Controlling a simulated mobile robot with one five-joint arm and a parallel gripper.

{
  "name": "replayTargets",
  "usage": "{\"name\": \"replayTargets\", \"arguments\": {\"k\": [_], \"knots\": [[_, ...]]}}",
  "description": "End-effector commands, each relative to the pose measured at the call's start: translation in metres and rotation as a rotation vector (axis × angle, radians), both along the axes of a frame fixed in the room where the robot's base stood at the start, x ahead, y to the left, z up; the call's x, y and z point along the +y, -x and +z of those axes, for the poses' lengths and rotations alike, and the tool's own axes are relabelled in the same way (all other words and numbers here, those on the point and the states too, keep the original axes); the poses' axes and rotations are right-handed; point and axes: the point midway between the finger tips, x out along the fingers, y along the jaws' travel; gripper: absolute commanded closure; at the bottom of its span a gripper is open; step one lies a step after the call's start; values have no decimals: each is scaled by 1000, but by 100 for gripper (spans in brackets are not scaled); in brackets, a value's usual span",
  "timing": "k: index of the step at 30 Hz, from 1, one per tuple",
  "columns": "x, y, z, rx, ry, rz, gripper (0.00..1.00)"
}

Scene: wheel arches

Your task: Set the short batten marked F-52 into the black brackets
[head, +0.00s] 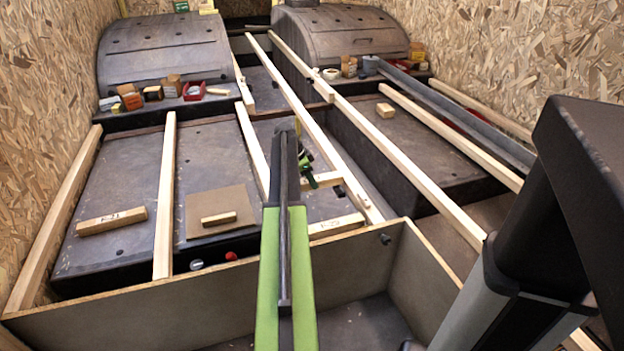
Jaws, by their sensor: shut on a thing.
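My gripper (309,177), green and black, is beyond the dark end of my arm near the middle of the view. It is shut on a short pale batten (325,180), which lies crosswise between two long battens. I cannot read a mark on this batten. A small black bracket (339,190) shows at its right end. Whether the batten sits in the bracket or just above it, I cannot tell. My arm hides the left end of the batten. Nearer, another short batten (337,225) lies crosswise, with dark lettering too small to read surely.
Long battens (166,190) run away from me over the dark floor. A marked block (112,220) and a small block on a brown sheet (218,196) lie left. Wheel arches (163,50) stand behind, with a red tray (194,91). A low panel (150,302) crosses in front.

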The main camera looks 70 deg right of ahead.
Motion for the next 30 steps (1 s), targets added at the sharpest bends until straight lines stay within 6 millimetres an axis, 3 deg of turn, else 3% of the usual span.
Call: {"name": "replayTargets", "arguments": {"k": [1, 12, 30], "knots": [[0, 0, -13, 0, 0, 0, 100], [0, 1, -50, 0, 0, 0, 100], [-1, 2, -52, 0, 0, -1, 100]]}}
